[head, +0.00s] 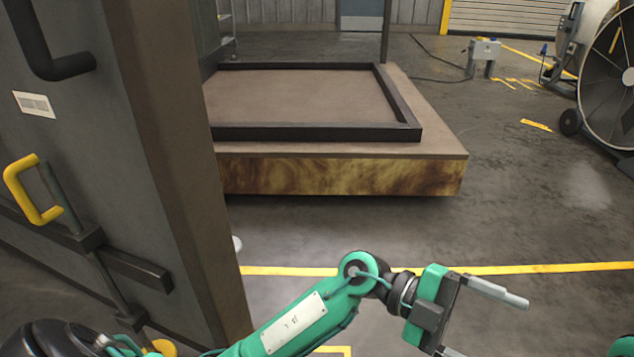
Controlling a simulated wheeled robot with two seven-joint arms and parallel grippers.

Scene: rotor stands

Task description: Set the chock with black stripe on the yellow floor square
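No chock with a black stripe can be made out in the head view. A short piece of yellow marking (335,350) shows at the bottom edge, mostly hidden by my arm and cut off by the frame; I cannot tell whether it belongs to the yellow floor square. My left gripper (488,325) is above the floor at the lower right, its fingers apart with nothing seen between them. Its lower finger is cut off by the bottom edge. My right gripper is not in view.
A tall grey cabinet or door with a yellow handle (35,190) blocks the left side. A low platform with a dark raised frame (320,132) stands ahead. A yellow floor line (560,268) crosses before it. A large fan (612,85) stands far right. Floor right of the platform is open.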

